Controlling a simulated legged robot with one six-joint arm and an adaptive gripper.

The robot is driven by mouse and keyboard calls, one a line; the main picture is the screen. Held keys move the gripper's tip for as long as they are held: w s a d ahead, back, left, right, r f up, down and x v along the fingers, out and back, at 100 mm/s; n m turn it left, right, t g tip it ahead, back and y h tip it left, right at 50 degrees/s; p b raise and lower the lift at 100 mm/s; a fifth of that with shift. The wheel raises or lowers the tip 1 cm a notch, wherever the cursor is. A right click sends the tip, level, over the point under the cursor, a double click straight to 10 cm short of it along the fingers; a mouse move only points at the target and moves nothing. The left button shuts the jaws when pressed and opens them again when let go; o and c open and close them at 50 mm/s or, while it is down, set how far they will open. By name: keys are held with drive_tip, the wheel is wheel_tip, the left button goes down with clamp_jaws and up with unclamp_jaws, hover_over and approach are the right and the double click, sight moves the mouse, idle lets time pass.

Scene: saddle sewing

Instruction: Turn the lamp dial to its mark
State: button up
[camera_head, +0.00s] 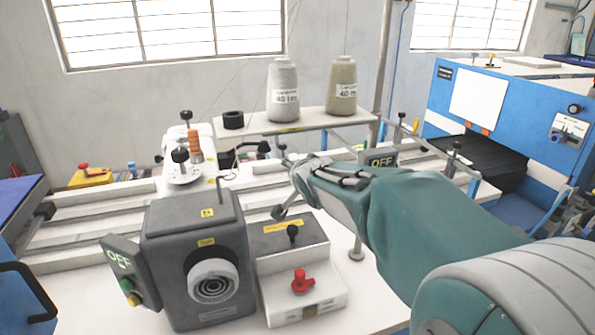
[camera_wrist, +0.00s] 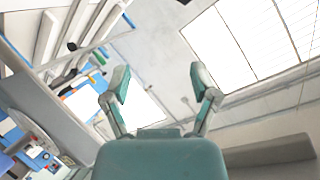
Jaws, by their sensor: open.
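A dark grey box (camera_head: 195,250) stands at the front of the white table, with a white ringed round dial (camera_head: 212,285) on its front face. I cannot tell for sure whether this is the lamp dial, and its mark is too small to make out. My gripper (camera_head: 283,182) is above and right of the box, apart from it. In the wrist view my gripper (camera_wrist: 160,86) has its two fingers spread, with nothing between them. That view is tilted toward the window and wall and does not show the dial.
Thread cones (camera_head: 283,90) stand on a shelf behind. A blue machine (camera_head: 510,120) is at right.

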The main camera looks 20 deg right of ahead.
drive_tip(key=n+t+y, duration=0.4)
drive_tip(key=n+y, duration=0.1)
drive_tip(key=n, duration=1.8)
approach(254, 159)
wheel_tip(254, 159, up, 3)
drive_tip(key=s+d, duration=0.1)
drive_tip(key=d, duration=0.1)
wheel_tip(254, 159, down, 4)
drive_tip(key=w+n+y, duration=0.2)
drive_tip(key=n+y, duration=0.2)
drive_tip(key=n, duration=0.5)
drive_tip(key=shift+x, duration=5.65)
drive_tip(key=shift+f, duration=0.1)
drive_tip(key=shift+c, duration=0.4)
